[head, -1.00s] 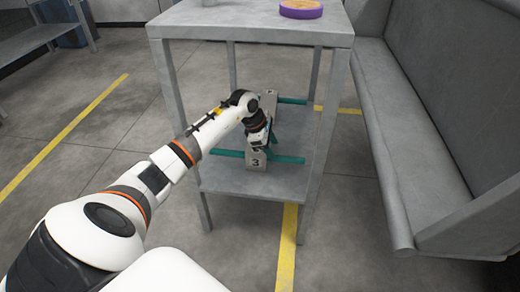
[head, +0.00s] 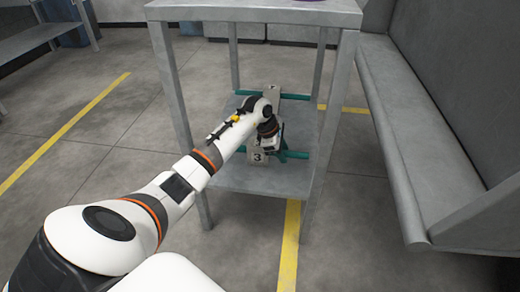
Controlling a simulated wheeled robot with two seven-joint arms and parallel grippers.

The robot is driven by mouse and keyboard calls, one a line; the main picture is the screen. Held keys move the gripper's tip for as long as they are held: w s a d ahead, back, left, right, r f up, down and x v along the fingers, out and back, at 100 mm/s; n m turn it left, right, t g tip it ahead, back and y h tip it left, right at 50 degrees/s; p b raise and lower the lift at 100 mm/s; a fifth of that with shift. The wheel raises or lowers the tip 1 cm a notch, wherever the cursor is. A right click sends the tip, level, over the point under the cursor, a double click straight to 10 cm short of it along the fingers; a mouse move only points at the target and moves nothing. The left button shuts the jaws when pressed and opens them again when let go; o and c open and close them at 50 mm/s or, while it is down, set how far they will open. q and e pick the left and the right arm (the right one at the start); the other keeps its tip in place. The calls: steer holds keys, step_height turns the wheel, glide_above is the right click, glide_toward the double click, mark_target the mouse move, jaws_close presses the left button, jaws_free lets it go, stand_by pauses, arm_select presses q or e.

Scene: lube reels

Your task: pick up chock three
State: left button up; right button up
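Chock three is a grey block (head: 257,157) with a dark "3" on its front face. It sits at the front of a green-barred rack (head: 297,155) on the lower shelf of a grey metal table (head: 260,180). My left arm reaches in under the tabletop from the left. Its gripper (head: 270,146) points down just right of the "3" face, over or against the block. The fingertips are hidden, so I cannot tell whether they are open or touching. Another grey block (head: 273,91) shows behind the wrist. My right gripper is not in view.
The tabletop (head: 250,12) lies above the arm, with table legs left (head: 172,85) and right (head: 335,110). A grey bench (head: 400,150) runs along the right. The front of the lower shelf is clear. Yellow lines (head: 288,250) mark the floor.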

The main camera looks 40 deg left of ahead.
arm_select(q)
jaws_close()
steer(key=shift+r, duration=0.1)
